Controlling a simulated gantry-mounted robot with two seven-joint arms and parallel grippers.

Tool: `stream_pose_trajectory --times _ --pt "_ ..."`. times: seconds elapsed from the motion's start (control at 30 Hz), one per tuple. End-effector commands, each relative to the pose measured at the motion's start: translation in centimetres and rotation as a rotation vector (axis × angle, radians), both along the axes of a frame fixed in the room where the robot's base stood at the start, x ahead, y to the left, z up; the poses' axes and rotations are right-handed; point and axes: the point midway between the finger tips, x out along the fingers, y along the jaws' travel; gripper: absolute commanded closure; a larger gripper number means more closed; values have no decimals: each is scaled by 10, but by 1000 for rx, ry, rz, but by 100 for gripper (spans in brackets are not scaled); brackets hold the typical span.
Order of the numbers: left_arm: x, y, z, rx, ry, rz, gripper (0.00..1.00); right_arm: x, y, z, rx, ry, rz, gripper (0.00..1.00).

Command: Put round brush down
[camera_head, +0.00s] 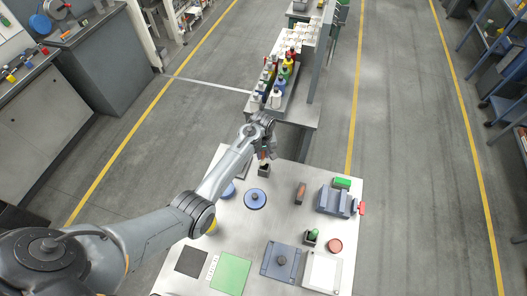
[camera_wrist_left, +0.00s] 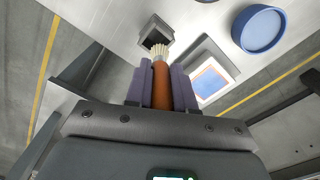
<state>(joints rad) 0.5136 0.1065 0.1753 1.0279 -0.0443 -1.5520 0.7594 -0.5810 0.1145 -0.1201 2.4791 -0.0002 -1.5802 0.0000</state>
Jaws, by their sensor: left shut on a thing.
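My left gripper (camera_head: 267,148) is over the far edge of the metal table. It is shut on the round brush (camera_wrist_left: 160,88), which has an orange-brown handle, a grey-blue band and pale bristles pointing away from the gripper. In the wrist view the bristles show just in front of a dark square holder (camera_wrist_left: 154,30), which looks open at the top. In the head view this holder (camera_head: 264,170) stands on the table just below the gripper, and the brush is mostly hidden by the fingers. I cannot tell whether the bristles touch the holder. My right gripper is out of view.
Bottles (camera_head: 277,97) stand on the bench beyond.

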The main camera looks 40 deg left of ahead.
Motion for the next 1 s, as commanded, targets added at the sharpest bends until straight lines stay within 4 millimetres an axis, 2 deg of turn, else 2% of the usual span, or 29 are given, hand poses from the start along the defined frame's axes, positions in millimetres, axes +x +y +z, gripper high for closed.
stream_pose_trajectory --times 0.47,0.7,1.0 --pt "0 -1 -5 -7 0 16 100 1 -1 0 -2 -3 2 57" --pt "-1 -1 -2 -9 2 9 100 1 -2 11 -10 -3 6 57" --pt "-1 -1 -37 -8 2 10 100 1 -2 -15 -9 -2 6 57"
